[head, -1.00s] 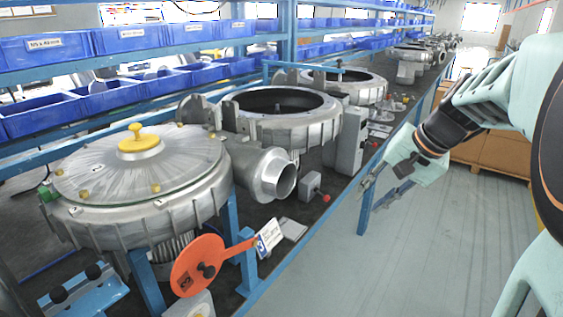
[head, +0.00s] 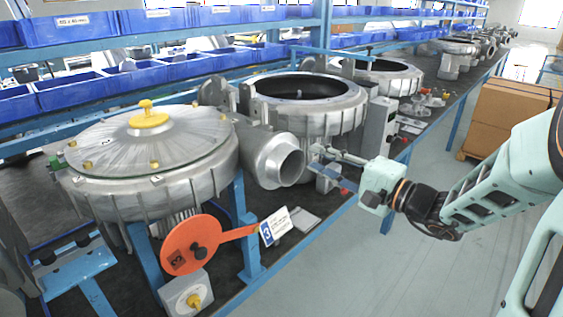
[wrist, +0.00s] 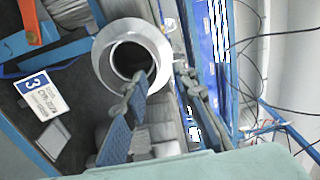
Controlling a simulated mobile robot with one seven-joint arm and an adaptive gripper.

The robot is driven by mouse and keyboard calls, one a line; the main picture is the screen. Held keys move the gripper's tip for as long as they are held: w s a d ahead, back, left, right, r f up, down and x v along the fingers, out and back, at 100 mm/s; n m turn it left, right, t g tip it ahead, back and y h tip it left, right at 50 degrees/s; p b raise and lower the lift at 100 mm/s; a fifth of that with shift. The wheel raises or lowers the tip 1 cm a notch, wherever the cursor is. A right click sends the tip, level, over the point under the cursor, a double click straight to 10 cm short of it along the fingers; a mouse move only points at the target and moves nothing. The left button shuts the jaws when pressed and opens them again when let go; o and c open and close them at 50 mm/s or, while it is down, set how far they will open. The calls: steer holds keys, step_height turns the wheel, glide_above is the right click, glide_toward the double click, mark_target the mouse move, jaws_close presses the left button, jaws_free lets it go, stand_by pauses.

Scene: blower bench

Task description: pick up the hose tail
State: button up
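A silver flared pipe mouth (head: 286,163) sticks out of the side of the nearest blower (head: 150,165). The mouth also shows in the wrist view (wrist: 105,62), round and hollow. I cannot tell whether it is the hose tail, and I see no other piece that is clearly one. My gripper (head: 316,158) is just right of the mouth in the head view.
An orange disc with an arm (head: 195,247) and a white card marked 3 (head: 275,226) are at the bench's front. A second open-topped blower (head: 330,118) and a grey box (head: 378,127) stand behind. Blue bins (head: 70,90) line the shelf. The aisle floor (head: 370,275) is clear.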

mark_target(293, 151)
steer(key=x, duration=0.3)
steer(key=p+x, duration=0.1)
steer(key=x, duration=0.5)
steer(key=shift+f+p, duration=0.4)
jaws_close()
